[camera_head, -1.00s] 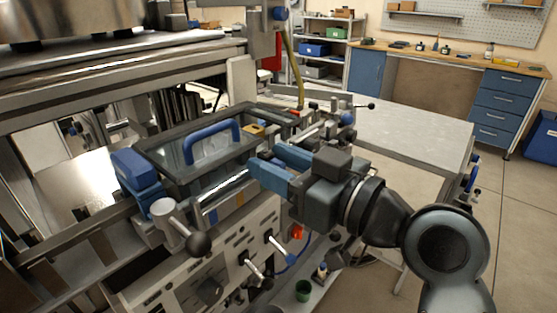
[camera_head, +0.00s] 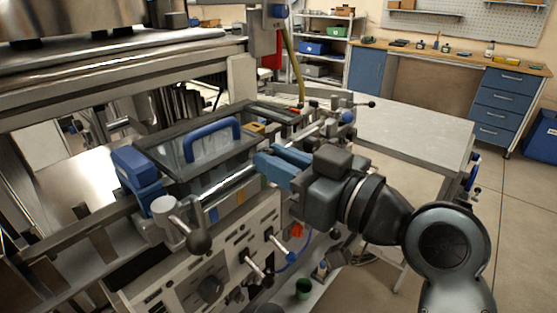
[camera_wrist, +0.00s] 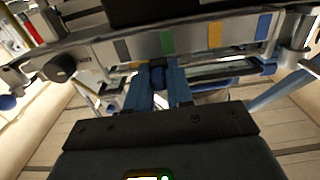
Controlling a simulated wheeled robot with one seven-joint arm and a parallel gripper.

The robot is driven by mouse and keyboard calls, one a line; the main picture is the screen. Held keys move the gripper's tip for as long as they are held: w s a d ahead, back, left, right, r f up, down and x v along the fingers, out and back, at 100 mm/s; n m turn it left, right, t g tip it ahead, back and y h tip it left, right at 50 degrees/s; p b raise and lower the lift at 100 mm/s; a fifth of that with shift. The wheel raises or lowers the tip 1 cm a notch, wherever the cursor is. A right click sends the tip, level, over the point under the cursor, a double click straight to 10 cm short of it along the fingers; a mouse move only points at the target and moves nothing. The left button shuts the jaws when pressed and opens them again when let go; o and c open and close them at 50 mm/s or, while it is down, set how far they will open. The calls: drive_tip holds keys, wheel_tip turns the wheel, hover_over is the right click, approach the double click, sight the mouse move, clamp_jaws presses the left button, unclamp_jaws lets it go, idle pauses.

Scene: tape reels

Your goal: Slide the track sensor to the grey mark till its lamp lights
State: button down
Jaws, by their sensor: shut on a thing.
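My gripper (camera_head: 264,160) is shut at the metal track on the front of the machine. In the wrist view its two blue fingers close on the small dark track sensor (camera_wrist: 157,75). The sensor lies in front of the track face, just left of the green mark (camera_wrist: 166,42). The grey mark (camera_wrist: 122,48) is farther left, apart from the sensor. In the head view my gripper hides the sensor and the grey mark. I cannot make out the sensor's lamp.
An orange mark (camera_wrist: 215,35) and a blue mark (camera_wrist: 263,26) lie to the right on the track face. A dark round knob (camera_wrist: 60,68) sticks out at left. A blue-handled glass cover (camera_head: 212,140) lies behind the track; levers (camera_head: 280,248) jut out below.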

drive_tip(key=w+d+b, duration=0.1)
drive_tip(key=w+d, duration=0.1)
drive_tip(key=shift+w+d, duration=0.15)
drive_tip(key=shift+w, duration=0.25)
drive_tip(key=c, duration=1.1)
unclamp_jaws()
drive_tip(key=shift+d, duration=0.1)
drive_tip(key=shift+r, duration=0.1)
